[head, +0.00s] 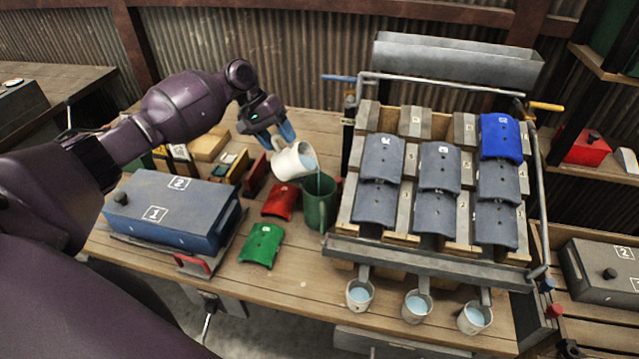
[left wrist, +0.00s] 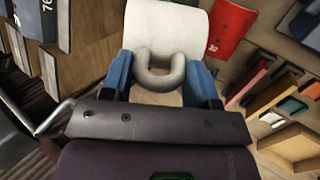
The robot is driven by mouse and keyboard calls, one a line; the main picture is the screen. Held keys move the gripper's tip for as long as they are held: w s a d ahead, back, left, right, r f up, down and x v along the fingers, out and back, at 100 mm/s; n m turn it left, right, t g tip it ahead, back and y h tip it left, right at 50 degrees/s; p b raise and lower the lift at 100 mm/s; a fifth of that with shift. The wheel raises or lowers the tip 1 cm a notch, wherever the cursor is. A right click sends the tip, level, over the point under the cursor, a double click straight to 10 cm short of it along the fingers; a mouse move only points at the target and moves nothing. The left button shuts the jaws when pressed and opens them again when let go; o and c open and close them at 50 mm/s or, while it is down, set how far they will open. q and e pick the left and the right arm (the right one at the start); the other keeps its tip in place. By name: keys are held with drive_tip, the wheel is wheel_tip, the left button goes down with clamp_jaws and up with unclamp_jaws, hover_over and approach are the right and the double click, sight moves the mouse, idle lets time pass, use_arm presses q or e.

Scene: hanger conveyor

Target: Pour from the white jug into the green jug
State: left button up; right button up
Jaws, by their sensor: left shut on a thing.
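The white jug (head: 290,162) is tilted to the right above the green jug (head: 318,205). A thin stream of pale blue liquid (head: 319,183) runs from its lip down into the green jug, which stands upright on the table. My left gripper (head: 277,141) is shut on the white jug's handle. In the left wrist view its blue fingers (left wrist: 162,82) are on both sides of the handle, and the white jug (left wrist: 165,28) fills the top middle. The green jug's inside is mostly hidden. My right gripper is in neither view.
A rack of grey tiles and one blue tile (head: 501,137) stands right of the green jug. A green tile (head: 262,245), a red tile (head: 281,201) and a blue box (head: 171,210) lie left.

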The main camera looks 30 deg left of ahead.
sight(296, 145)
use_arm(q)
drive_tip(key=shift+w+d+r+y+p, duration=0.1)
drive_tip(key=shift+d+y+p, duration=0.4)
drive_tip(key=shift+p, duration=0.45)
drive_tip(key=shift+w+d+r+y+p, duration=0.1)
drive_tip(key=shift+d+y+p, duration=0.2)
drive_tip(key=shift+y+p, duration=0.45)
idle(1.5)
drive_tip(key=shift+w+d+f+g+y+p, duration=0.2)
drive_tip(key=shift+d+y+p, duration=0.25)
drive_tip(key=shift+p, duration=0.4)
drive_tip(key=shift+d+f+g+y+p, duration=0.1)
drive_tip(key=shift+d+g+y+p, duration=0.25)
drive_tip(key=shift+p, duration=0.5)
drive_tip(key=shift+w+d+y, duration=0.1)
drive_tip(key=shift+d+y, duration=0.2)
drive_tip(key=shift+y, duration=0.05)
idle(0.9)
drive_tip(key=shift+d+f, duration=0.15)
drive_tip(key=shift+d, duration=0.15)
drive_tip(key=shift+y, duration=0.3)
drive_tip(key=shift+w+d+g+y, duration=0.2)
drive_tip(key=shift+d+g+y, duration=0.05)
drive_tip(key=shift+d+y, duration=0.35)
idle(0.6)
